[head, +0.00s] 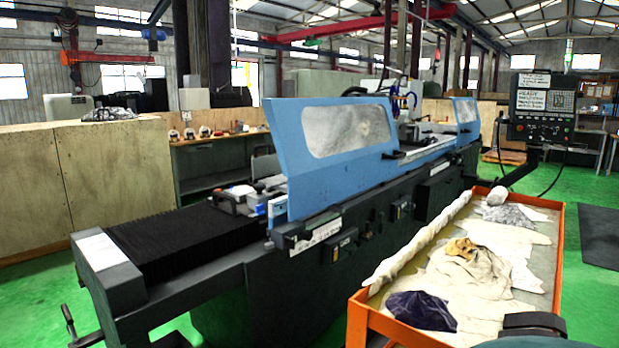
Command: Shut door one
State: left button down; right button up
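The cylindrical grinder (330,250) runs from the front left to the back right in the head view. A large blue sliding door (290,185) with a cloudy window (347,128) stands on its near side. A second blue door (466,118), smaller in view, stands at the far end. A gap between the two doors shows the inside of the machine (425,140). I cannot read a number on either door, so I cannot tell which is door one.
An orange-rimmed tray (558,270) with cloths and a long wrapped roll stands along the grinder's front at right. A control panel (541,106) hangs on an arm at the back right. A crank handle (70,322) sticks out at lower left. Green floor (590,305) lies right of the tray.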

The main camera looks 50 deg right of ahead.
aim_at(316, 182)
jog(key=i+z, duration=0.3)
jog(key=z, duration=0.15)
jog(key=i+j+z, duration=0.15)
jog(key=z, duration=0.3)
jog(key=i+j+z, duration=0.3)
jog(key=z, duration=0.15)
jog(key=i+j+z, duration=0.2)
jog(key=z, duration=0.15)
jog(key=i+j+z, duration=0.2)
jog(key=z, duration=0.2)
jog(key=i+j+z, duration=0.15)
jog(key=j+z, duration=0.2)
